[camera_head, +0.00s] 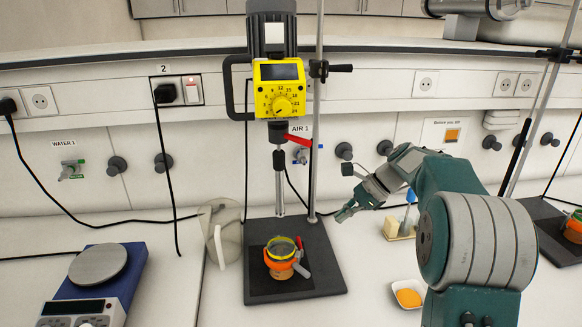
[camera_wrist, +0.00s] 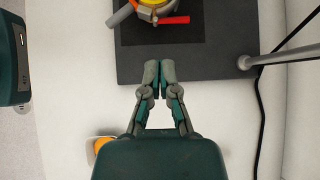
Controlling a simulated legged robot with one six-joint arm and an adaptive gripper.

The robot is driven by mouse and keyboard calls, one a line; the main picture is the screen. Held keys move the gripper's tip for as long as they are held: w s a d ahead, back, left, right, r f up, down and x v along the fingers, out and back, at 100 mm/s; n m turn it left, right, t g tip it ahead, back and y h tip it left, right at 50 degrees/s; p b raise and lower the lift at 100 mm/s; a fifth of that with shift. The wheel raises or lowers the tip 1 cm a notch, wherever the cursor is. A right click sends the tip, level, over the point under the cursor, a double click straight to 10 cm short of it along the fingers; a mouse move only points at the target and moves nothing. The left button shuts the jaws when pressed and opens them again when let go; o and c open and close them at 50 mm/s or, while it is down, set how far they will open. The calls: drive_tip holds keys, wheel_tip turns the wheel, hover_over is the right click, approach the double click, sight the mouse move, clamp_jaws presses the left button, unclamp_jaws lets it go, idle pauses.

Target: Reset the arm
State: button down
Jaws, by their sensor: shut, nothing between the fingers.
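My arm stands at the right in the head view, bent at its joints, with the forearm pointing left and down. My gripper (camera_head: 347,212) is to the right of the dark stand base, above the bench. In the wrist view my gripper (camera_wrist: 159,72) is shut, its fingertips together with nothing between them. It points toward the near edge of the dark base plate (camera_wrist: 200,67).
A yellow stirrer (camera_head: 279,88) hangs on a metal stand above an orange-clamped vessel (camera_head: 280,262) on the dark base (camera_head: 318,278). A hotplate (camera_head: 98,264) stands at the left. A white dish (camera_head: 395,285) with orange contents and a small holder (camera_head: 399,230) are near my arm.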

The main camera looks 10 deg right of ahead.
drive_tip(key=s+a+r+n+t+h, duration=0.1)
drive_tip(key=s+a+r+n+h, duration=0.15)
drive_tip(key=s, duration=0.35)
drive_tip(key=s+a+r+n+h, duration=0.1)
drive_tip(key=s+a+n, duration=0.1)
drive_tip(key=s+n, duration=0.25)
drive_tip(key=s+a+r+n+t+h, duration=0.1)
drive_tip(key=s+a+r+n+h, duration=0.1)
drive_tip(key=s, duration=0.4)
drive_tip(key=s+f+n+t+h, duration=0.2)
drive_tip(key=s+n, duration=0.6)
drive_tip(key=s, duration=0.6)
drive_tip(key=shift+d+f+n+t+h, duration=0.4)
drive_tip(key=shift+f+h, duration=0.25)
drive_tip(key=shift+f, duration=0.3)
